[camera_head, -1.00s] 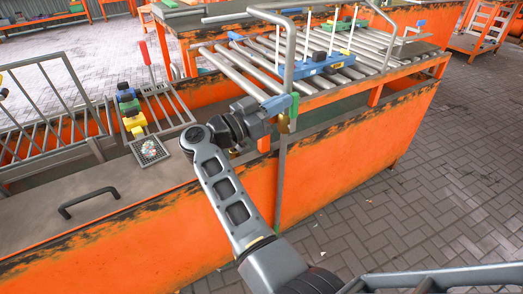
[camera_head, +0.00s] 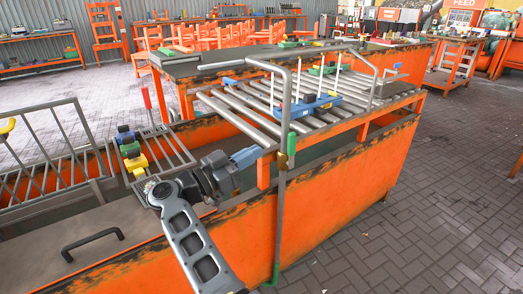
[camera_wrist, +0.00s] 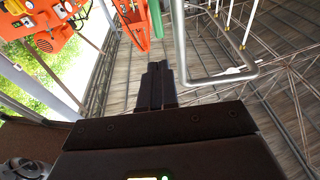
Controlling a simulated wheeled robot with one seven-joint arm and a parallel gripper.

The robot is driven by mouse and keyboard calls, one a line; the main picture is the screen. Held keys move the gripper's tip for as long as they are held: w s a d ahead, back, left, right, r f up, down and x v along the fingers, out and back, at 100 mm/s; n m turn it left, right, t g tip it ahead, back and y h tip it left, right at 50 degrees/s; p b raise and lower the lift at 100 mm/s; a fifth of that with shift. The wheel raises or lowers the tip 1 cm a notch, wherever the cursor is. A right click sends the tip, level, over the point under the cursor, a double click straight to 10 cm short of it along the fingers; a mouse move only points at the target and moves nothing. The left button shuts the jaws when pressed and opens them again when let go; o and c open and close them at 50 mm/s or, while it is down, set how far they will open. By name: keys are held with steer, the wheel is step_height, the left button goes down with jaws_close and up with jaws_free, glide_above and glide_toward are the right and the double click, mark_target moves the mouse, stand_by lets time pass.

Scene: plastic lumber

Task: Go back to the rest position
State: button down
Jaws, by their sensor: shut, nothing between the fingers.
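My gripper (camera_head: 232,165) is dark and shut, with nothing between its fingers. In the head view it is at the end of my grey arm, over the orange bench, to the left of the grey upright post. A blue part (camera_head: 246,157) shows right at its tip; I cannot tell whether it touches the gripper.
A roller table (camera_head: 240,112) with a blue rack (camera_head: 307,106) stands close to the right. A grey bent rail (camera_head: 284,100) rises at its front. A metal grid (camera_head: 163,150) with coloured parts lies left of my gripper. Paved floor (camera_head: 440,200) is clear at the right.

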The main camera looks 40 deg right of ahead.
steer(key=shift+r+v, duration=0.15)
steer(key=shift+v, duration=1.15)
steer(key=shift+r+v, duration=0.2)
steer(key=shift+v, duration=1.1)
